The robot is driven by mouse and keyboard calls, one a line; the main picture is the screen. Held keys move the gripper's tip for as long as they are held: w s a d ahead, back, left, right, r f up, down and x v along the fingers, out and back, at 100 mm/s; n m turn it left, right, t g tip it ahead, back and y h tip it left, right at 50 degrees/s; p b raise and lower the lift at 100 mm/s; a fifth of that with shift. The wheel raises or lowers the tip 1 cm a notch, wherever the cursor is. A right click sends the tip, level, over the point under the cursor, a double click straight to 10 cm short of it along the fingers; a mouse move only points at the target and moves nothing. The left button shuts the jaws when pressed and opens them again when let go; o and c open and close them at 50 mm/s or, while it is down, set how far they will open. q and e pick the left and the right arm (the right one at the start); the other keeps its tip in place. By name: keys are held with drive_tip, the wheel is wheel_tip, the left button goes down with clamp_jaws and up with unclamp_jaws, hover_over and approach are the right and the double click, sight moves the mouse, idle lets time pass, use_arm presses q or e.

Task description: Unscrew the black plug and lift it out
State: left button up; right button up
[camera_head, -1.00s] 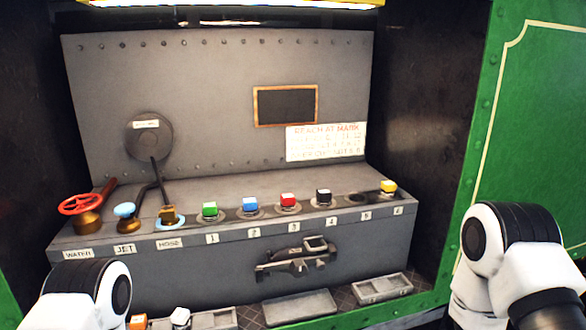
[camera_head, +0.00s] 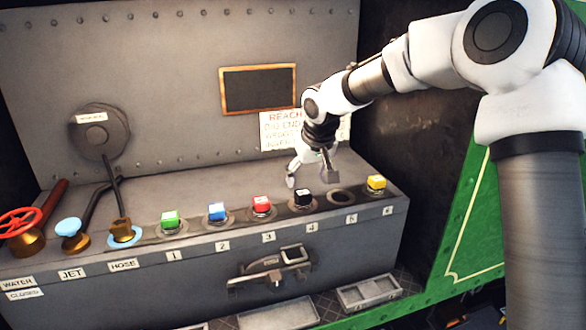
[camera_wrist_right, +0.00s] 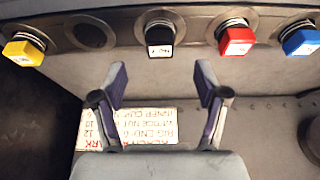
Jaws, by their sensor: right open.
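The black plug (camera_head: 303,198) sits upright in its socket above label 4 on the grey bench, between the red and yellow plugs. In the right wrist view the black plug (camera_wrist_right: 160,40) is at top centre, with a screw-like ringed neck behind its square head. My right gripper (camera_head: 311,179) is open and empty, just above and behind the black plug. In the right wrist view the fingers of my right gripper (camera_wrist_right: 161,76) are spread wide, and the plug lies beyond the gap between them, apart from both. My left gripper is out of view.
Close neighbours are the red plug (camera_head: 261,206), the empty hole (camera_head: 341,196) above label 5 and the yellow plug (camera_head: 376,184). Blue (camera_head: 217,212) and green (camera_head: 170,219) plugs stand farther left. A sign (camera_head: 281,130) is behind my gripper. A metal tray (camera_head: 369,293) lies below the bench.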

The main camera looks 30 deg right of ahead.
sight(305, 193)
drive_tip(key=p+x, duration=0.1)
drive_tip(key=x, duration=0.6)
drive_tip(key=shift+p, duration=0.3)
drive_tip(key=shift+s+a+r, duration=0.1)
drive_tip(key=shift+s+r, duration=0.05)
drive_tip(key=shift+c, duration=0.4)
clamp_jaws()
drive_tip(key=shift+r+p, duration=0.15)
drive_tip(key=shift+p, duration=0.35)
drive_tip(key=n+y+p, duration=0.1)
drive_tip(key=n+p, duration=0.2)
drive_tip(key=p, duration=0.3)
drive_tip(key=shift+s+n+y, duration=0.1)
drive_tip(key=shift+n+y, duration=0.2)
drive_tip(key=shift+f+n, duration=0.25)
drive_tip(key=shift+n, duration=0.05)
drive_tip(key=shift+p, duration=0.35)
